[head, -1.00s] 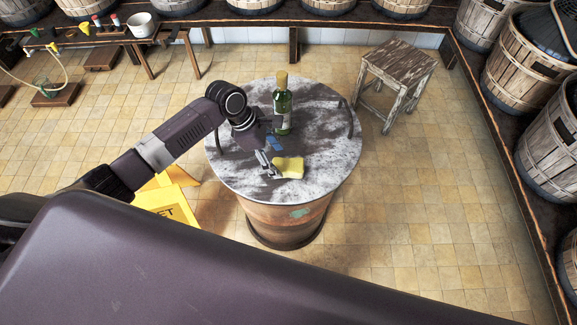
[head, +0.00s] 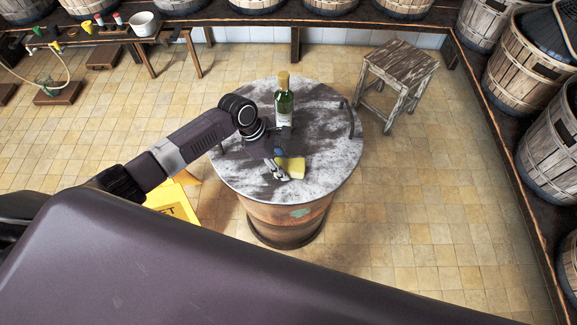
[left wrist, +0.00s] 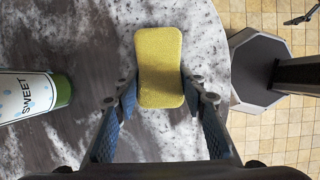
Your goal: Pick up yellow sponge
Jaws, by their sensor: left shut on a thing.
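The yellow sponge (head: 295,168) is at the barrel table's top, toward its front. In the left wrist view the sponge (left wrist: 159,68) lies lengthwise between the two fingers. My left gripper (head: 281,173) is shut on the sponge, with a finger pad at each side of its near end; it also shows in the left wrist view (left wrist: 157,98). From these views I cannot tell whether the sponge still touches the tabletop. My right gripper is not in view.
A green bottle (head: 284,105) with a pale label stands behind my left gripper on the round barrel table (head: 325,125). A wooden stool (head: 402,70) is behind right. A yellow floor sign (head: 172,203) is at left. Baskets line the right wall; the tiled floor between is clear.

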